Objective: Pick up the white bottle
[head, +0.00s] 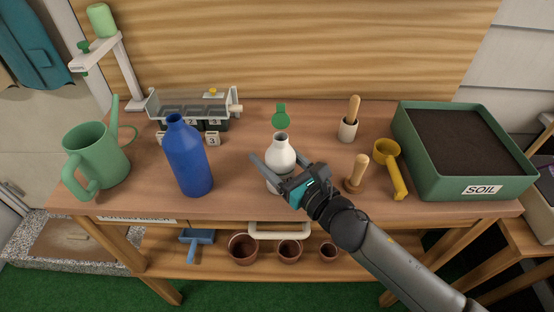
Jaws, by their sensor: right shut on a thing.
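The white bottle (281,152) stands upright near the front middle of the wooden bench, with a narrow neck and a round body. My right gripper (272,172) comes in from the lower right with its fingers around the bottle's body, and it is shut on it. My left gripper does not show.
A tall blue bottle (187,158) and a green watering can (96,155) stand to the left. A wooden-handled tool (357,174), a yellow scoop (389,165) and a green soil tray (478,188) stand to the right. A green disc-like item (281,117) is behind the bottle.

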